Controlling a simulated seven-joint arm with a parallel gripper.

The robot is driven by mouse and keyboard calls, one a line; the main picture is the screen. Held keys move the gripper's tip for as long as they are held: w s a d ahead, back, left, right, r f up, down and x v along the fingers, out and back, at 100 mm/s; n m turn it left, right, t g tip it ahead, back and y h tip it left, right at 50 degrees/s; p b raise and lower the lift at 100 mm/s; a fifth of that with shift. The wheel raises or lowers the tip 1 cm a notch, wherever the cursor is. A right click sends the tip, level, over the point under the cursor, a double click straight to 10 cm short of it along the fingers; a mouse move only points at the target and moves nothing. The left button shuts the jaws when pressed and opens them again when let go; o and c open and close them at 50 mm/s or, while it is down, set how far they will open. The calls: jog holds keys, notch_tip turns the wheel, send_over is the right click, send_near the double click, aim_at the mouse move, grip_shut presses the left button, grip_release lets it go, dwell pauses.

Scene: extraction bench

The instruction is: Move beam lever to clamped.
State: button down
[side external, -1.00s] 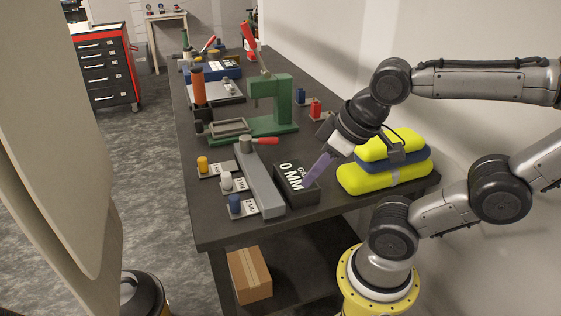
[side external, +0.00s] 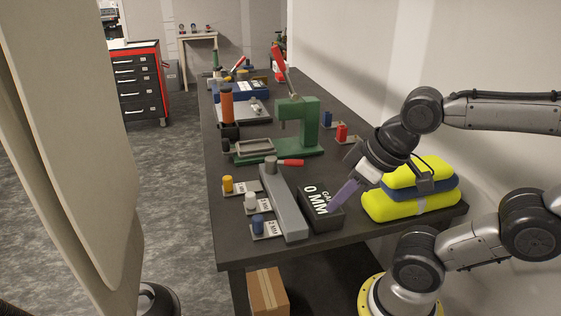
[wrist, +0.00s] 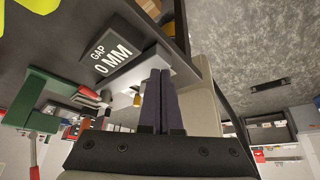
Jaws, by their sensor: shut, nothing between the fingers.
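The beam lever has a red handle (side external: 291,162) on a grey round pivot at the far end of a long grey beam (side external: 286,208). The handle points right, across the beam. My gripper (side external: 340,200) has purple fingers pressed together, with nothing held. It is tilted down beside the black gap display (side external: 318,207), which reads 0 MM. It is right of the beam and nearer the camera than the lever, clearly apart from the handle.
A green press (side external: 297,125) stands beyond the lever. Yellow, white and blue knobs on labelled plates (side external: 268,228) line the beam's left side. A yellow and blue padded stack (side external: 412,205) sits right of my gripper. Red and blue small blocks (side external: 341,132) stand behind.

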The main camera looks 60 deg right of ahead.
jog(key=c, duration=1.3)
grip_release()
jog(key=shift+o, duration=1.4)
jog(key=shift+s+f+n, duration=0.1)
jog(key=shift+s+n, duration=0.05)
jog(key=shift+n, duration=0.25)
jog(key=o, duration=0.4)
jog(key=r+n, duration=0.1)
jog(key=w+d+r+n, duration=0.1)
jog(key=r, duration=0.1)
jog(key=w+r+n, duration=0.1)
jog(key=r, duration=0.1)
jog(key=shift+w+d+r+g+h, duration=0.15)
jog(key=shift+w+d+g+h, duration=0.05)
jog(key=shift+g+h, duration=0.1)
jog(key=shift+c, duration=0.2)
jog(key=w+d+r+n+g+h, duration=0.1)
jog(key=w+d+r+n, duration=0.1)
jog(key=w+d+r, duration=0.3)
jog(key=g, duration=0.3)
send_over(294, 160)
jog(key=s+a, duration=0.1)
jog(key=a, duration=0.1)
notch_tip(294, 160, down, 2)
jog(key=shift+m, duration=0.4)
jog(key=f, duration=0.4)
jog(key=d+f, duration=0.1)
jog(key=f, duration=0.3)
jog(key=w+d+f, duration=0.1)
jog(key=f, duration=0.4)
